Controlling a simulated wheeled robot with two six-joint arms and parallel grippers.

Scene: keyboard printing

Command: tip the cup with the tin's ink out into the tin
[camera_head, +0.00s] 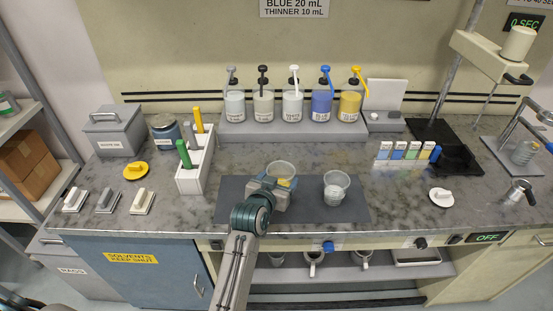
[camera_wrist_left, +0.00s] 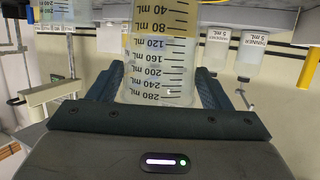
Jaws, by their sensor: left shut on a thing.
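A clear graduated cup (camera_head: 281,169) is held over the dark mat (camera_head: 235,188). In the left wrist view the cup (camera_wrist_left: 160,60) appears upside down, with yellowish contents at its low-mark end. My left gripper (camera_head: 271,187) is shut on the cup's side; its blue fingers (camera_wrist_left: 158,92) flank it. The cup looks about upright; whether it touches the mat is unclear. A second clear cup (camera_head: 336,188) stands to its right on the mat. A blue-grey tin (camera_head: 165,133) stands at the back left; its inside cannot be made out. My right gripper is not in view.
A white holder (camera_head: 194,172) with green, grey and yellow tools stands between tin and mat. A yellow knobbed disc (camera_head: 136,171) lies before the tin. Pump bottles (camera_head: 293,106) line the back shelf. A grey box (camera_head: 115,130) stands left of the tin.

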